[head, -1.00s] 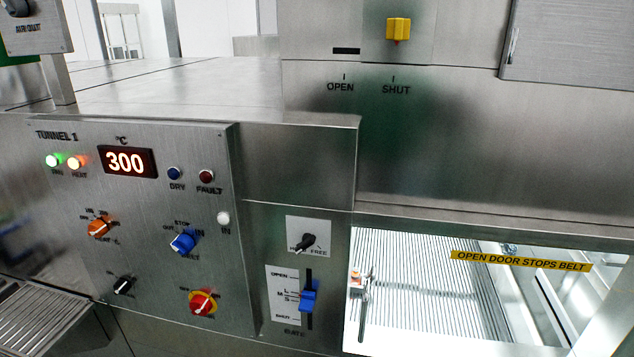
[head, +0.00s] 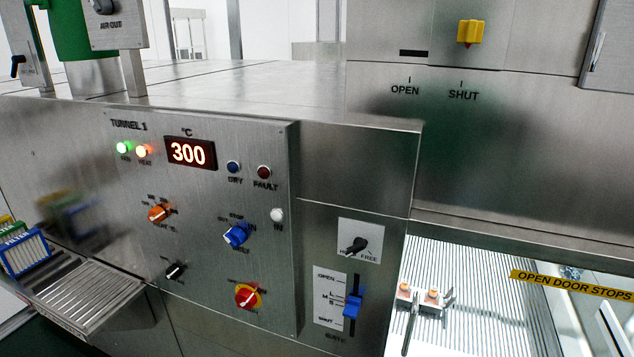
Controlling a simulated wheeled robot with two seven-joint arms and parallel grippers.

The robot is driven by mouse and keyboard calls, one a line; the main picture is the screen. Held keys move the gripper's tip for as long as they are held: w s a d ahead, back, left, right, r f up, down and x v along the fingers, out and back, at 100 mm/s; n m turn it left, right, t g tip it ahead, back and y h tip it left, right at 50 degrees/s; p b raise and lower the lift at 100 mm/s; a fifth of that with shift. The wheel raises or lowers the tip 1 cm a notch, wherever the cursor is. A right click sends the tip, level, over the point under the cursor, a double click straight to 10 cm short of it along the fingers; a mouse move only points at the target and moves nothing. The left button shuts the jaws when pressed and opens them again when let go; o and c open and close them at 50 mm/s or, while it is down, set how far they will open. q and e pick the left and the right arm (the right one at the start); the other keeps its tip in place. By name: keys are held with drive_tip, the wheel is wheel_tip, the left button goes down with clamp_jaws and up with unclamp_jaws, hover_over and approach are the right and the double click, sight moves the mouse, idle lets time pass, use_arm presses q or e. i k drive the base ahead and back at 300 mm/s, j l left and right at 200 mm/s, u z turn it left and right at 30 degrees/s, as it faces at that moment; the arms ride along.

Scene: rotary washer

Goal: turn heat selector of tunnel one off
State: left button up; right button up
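The tunnel one panel (head: 210,270) stands upright left of centre. Its orange heat selector knob (head: 158,213) sits at the left of the panel, its pointer tilted up to the right; the small labels around it are too blurred to read. The display (head: 190,152) reads 300 °C. The green lamp (head: 123,147) and the orange-red heat lamp (head: 143,151) are lit. Neither of my grippers shows in the head view.
A blue knob (head: 236,234), a small black switch (head: 175,271) and a red-yellow knob (head: 247,296) share the panel. A blue gate lever (head: 353,304) is to its right. A metal roller shelf (head: 85,290) with coloured racks (head: 22,250) juts out at left.

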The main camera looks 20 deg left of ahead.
sight(157, 214)
drive_tip(key=u, duration=1.2)
